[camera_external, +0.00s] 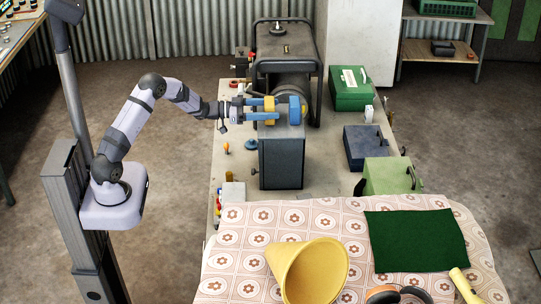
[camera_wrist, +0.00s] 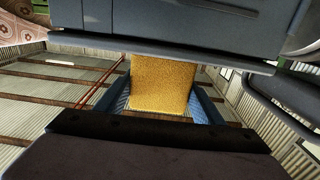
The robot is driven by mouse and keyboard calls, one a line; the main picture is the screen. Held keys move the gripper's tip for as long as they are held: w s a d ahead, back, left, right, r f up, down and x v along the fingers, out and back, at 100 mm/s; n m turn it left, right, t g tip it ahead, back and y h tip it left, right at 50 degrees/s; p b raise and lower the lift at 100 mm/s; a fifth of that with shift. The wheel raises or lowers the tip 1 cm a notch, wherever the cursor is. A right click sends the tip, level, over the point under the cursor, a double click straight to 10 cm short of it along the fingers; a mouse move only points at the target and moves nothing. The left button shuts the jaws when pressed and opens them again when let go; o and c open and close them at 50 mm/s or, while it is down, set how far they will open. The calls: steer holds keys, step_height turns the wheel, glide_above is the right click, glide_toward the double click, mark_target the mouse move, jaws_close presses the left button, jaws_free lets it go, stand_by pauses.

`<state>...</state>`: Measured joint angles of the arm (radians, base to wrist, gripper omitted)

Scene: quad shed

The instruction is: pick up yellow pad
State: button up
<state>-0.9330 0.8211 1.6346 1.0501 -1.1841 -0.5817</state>
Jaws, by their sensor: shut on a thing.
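The yellow pad (camera_wrist: 162,84) shows in the wrist view as a rough-textured yellow block between the two blue fingers of my gripper (camera_wrist: 162,100). The fingers lie along its left and right sides, and my gripper is shut on it. In the outside view the pad (camera_external: 269,104) is a small yellow patch at the fingertips of my gripper (camera_external: 267,109). The gripper reaches level to the right, above or at the top of a dark grey box (camera_external: 281,162). Whether the pad touches anything beyond the fingers cannot be told.
A blue rounded part (camera_external: 295,109) is just right of the fingertips. A black-framed machine (camera_external: 285,52) stands behind. Green case (camera_external: 350,88), blue case (camera_external: 365,145) and light green box (camera_external: 389,176) line the table's right. A yellow cone (camera_external: 308,272) lies on patterned cloth (camera_external: 235,262) in front.

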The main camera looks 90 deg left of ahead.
step_height(320, 180, up, 10)
steer(key=b, duration=0.2)
steer(key=shift+b, duration=0.3)
